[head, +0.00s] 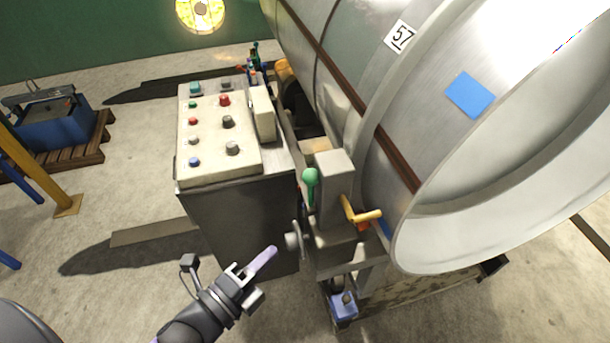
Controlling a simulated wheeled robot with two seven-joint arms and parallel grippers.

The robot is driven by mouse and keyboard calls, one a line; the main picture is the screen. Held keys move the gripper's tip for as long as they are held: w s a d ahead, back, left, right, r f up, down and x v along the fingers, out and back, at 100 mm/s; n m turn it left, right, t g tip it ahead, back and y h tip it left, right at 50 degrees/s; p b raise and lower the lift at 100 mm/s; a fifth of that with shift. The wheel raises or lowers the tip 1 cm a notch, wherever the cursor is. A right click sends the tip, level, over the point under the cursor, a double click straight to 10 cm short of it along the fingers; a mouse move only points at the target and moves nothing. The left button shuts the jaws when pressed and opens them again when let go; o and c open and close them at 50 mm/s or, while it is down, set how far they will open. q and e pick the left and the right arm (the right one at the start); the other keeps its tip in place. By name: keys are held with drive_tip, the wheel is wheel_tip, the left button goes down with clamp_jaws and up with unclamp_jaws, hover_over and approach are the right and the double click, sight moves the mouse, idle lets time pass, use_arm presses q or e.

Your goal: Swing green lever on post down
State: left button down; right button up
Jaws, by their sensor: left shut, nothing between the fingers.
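The green lever (310,180) has a round knob and stands upright on the left side of a grey post (332,190), in the middle of the head view. Its lower end is hard to make out. My left gripper (262,262) is at the lower middle, below and to the left of the lever and apart from it. Its fingers are together and hold nothing. My right gripper is not in the view.
A control console (228,130) with several coloured knobs stands left of the post. A large grey cylinder (465,180) fills the right side. A yellow handle (362,213) sticks out right of the post. A round metal disc (296,240) sits below the lever.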

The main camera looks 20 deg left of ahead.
use_arm(q)
drive_tip(key=shift+d+r, duration=0.1)
drive_tip(key=shift+r, duration=0.05)
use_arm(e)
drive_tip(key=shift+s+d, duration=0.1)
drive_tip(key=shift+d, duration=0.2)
use_arm(q)
approach(318, 187)
drive_tip(key=w+d, duration=0.1)
drive_tip(key=d, duration=0.3)
drive_tip(key=w, duration=0.2)
drive_tip(key=w+a, duration=0.1)
drive_tip(key=w, duration=0.1)
drive_tip(key=shift+a, duration=0.15)
drive_tip(key=shift+w+a, duration=0.15)
drive_tip(key=shift+w, duration=0.15)
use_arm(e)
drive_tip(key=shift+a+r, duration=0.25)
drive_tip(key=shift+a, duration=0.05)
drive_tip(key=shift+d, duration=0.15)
